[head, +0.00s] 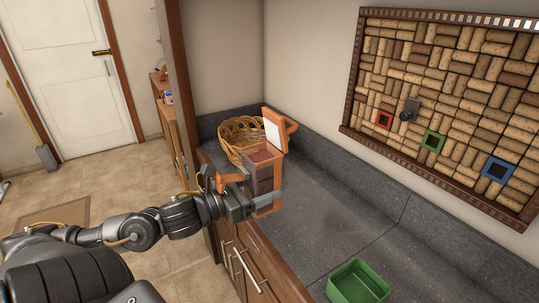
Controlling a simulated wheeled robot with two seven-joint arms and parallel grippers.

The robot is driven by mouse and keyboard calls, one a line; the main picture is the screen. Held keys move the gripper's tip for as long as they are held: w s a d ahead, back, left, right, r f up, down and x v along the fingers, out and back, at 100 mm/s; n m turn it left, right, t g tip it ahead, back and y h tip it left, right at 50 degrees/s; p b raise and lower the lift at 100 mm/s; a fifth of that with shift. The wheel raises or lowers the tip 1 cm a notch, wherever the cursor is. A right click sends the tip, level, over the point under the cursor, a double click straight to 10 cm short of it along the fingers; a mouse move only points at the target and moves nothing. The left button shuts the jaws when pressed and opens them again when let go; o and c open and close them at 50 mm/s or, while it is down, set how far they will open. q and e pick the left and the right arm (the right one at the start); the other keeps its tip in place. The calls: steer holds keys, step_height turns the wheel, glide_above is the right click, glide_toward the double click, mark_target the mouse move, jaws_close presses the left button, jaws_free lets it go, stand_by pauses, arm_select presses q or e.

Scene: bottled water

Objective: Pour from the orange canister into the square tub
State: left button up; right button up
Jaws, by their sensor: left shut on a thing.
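The orange canister (265,179), with dark brown see-through sides, stands roughly upright at the counter's front edge in the head view. Its hinged lid (275,132) is swung open and shows a white underside. My left gripper (254,195) is shut on the canister from the front left, low on its body; the arm hides part of the grip. I cannot tell whether the canister's base touches the counter. The green square tub (357,283) sits on the counter at the bottom right, apart from the canister, its inside empty as far as I see. My right gripper is not in view.
A wicker basket (238,137) stands right behind the canister. The grey counter (330,205) is clear between canister and tub. A cork board (450,90) with coloured square frames hangs on the wall. Drawers with metal handles lie below the counter edge.

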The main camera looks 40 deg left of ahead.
mark_target(273, 210)
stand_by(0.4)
arm_select(q)
steer(key=shift+d+f, duration=0.1)
steer(key=shift+f, duration=0.15)
steer(key=shift+h, duration=0.3)
steer(key=d+f, duration=0.2)
steer(key=f, duration=0.1)
steer(key=d+f, duration=0.1)
steer(key=f, duration=0.1)
steer(key=shift+w+d+f, duration=0.1)
steer(key=shift+w, duration=0.05)
steer(key=d+f, duration=0.1)
steer(key=d, duration=0.1)
steer(key=d+f+m+h, duration=0.1)
steer(key=d, duration=0.2)
steer(key=d+f+g+h, duration=0.1)
steer(key=d+f, duration=0.1)
steer(key=d, duration=0.1)
steer(key=shift+w+m, duration=0.2)
steer(key=shift+m, duration=0.1)
steer(key=shift+d+f, duration=0.15)
steer(key=shift+d, duration=0.45)
steer(key=shift+s, duration=0.1)
